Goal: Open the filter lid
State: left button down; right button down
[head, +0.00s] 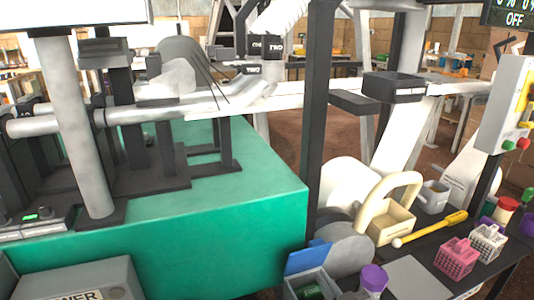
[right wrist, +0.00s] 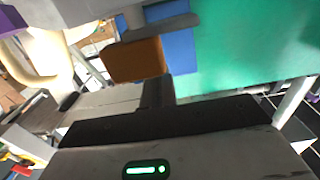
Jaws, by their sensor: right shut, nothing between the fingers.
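My right gripper (right wrist: 156,90) shows in the right wrist view as dark, narrow fingers held together, with nothing seen between them. In the head view I cannot clearly separate it from the grey and white parts at lower centre. A blue panel (head: 307,258) stands tilted beside a small open grey box (head: 308,283) with something green in it. The panel also shows in the right wrist view (right wrist: 183,40), beyond the fingers, near a brown block (right wrist: 135,60). I cannot tell for certain which part is the filter lid. My left gripper is not recognisable.
A green-topped table (head: 220,215) carries a roller machine with grey posts. A dark side table (head: 470,275) holds a cream box with a looped handle (head: 395,205), a yellow-handled tool (head: 435,228), a purple-capped jar (head: 373,279) and a pink basket (head: 456,257). A black post (head: 319,100) rises between the tables.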

aim_at(309, 254)
jog(key=shift+r+b+x, duration=0.25)
jog(key=shift+b+x, duration=0.05)
jog(key=shift+x, duration=1.3)
jog(key=shift+r+b+x, duration=0.2)
jog(key=shift+b+x, duration=0.05)
jog(key=shift+x, duration=1.3)
jog(key=shift+w+a+r, duration=0.15)
jog(key=shift+w+r, duration=0.25)
jog(key=shift+w+a+r+b, duration=0.4)
jog(key=shift+w+r+b, duration=0.05)
jog(key=shift+b, duration=0.1)
jog(key=shift+s+d+f+p, duration=0.1)
jog(key=shift+s+p, duration=0.35)
jog(key=shift+s+d+f+p, duration=0.35)
jog(key=shift+s+p, duration=0.2)
jog(key=shift+p, duration=0.35)
jog(key=shift+s+d+f, duration=0.1)
jog(key=shift+s+d, duration=0.15)
jog(key=shift+d, duration=0.05)
jog(key=shift+s, duration=0.1)
